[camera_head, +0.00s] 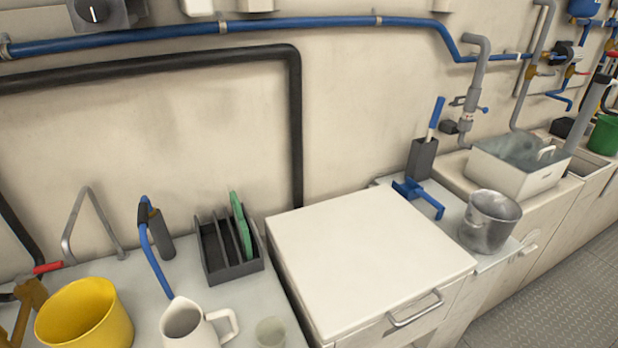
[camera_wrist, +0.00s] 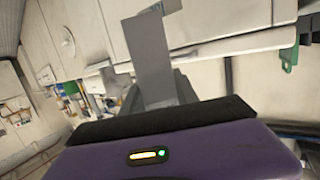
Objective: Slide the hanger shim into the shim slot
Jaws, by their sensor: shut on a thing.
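A flat grey plate with a bent tab at its top, which I take to be the hanger shim (camera_wrist: 150,50), stands up from my gripper (camera_wrist: 160,94) in the wrist view. My gripper is shut on its lower end, and dark grey finger surfaces show around it. The purple gripper body with a black front edge fills the bottom of that view. I cannot make out the shim slot for certain in either view. My gripper and the shim do not show in the head view.
A white cabinet top (camera_head: 370,255) is bare. To its left are a dark rack (camera_head: 217,262) with a green board (camera_head: 241,226), a white jug (camera_head: 184,322) and a yellow bucket (camera_head: 85,318).

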